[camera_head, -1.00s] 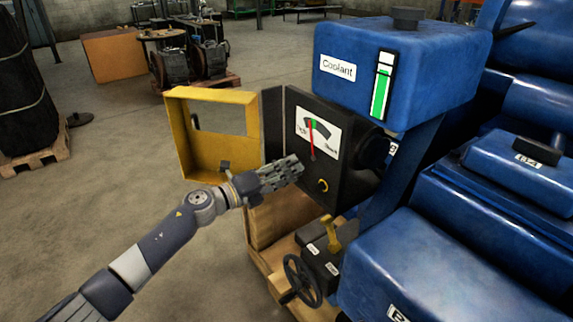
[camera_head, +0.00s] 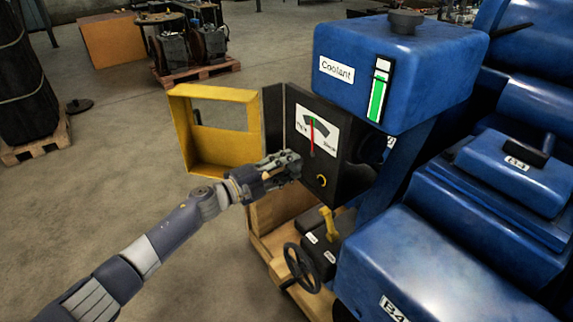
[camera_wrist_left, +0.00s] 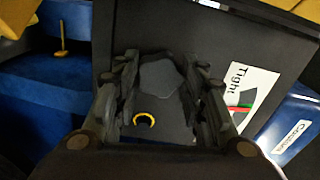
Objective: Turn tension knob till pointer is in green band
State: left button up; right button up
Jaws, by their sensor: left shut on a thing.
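A black control box carries a white gauge (camera_head: 316,128), marked Tight on its left side. Its red pointer (camera_head: 312,139) stands near upright, its tip at the small green band; I cannot tell whether it is fully inside. In the left wrist view the gauge (camera_wrist_left: 246,96) is partly cut off by a finger. My left gripper (camera_head: 294,164) is at the box front, left of and below the gauge. In the left wrist view its fingers (camera_wrist_left: 160,90) are shut on the dark lobed tension knob (camera_wrist_left: 160,76). The gripper hides the knob in the head view.
A yellow frame (camera_head: 217,140) stands open at the left. Below are a yellow lever (camera_head: 328,222) and a black handwheel (camera_head: 301,267). The blue coolant tank (camera_head: 430,75) is above.

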dwell(0.4)
pick_arm(q)
jog(key=o, duration=1.1)
jog(key=shift+c, duration=0.2)
jog(key=shift+a, duration=0.1)
jog(key=v, duration=1.2)
jog(key=shift+w+f, duration=0.1)
jog(key=shift+f, duration=0.05)
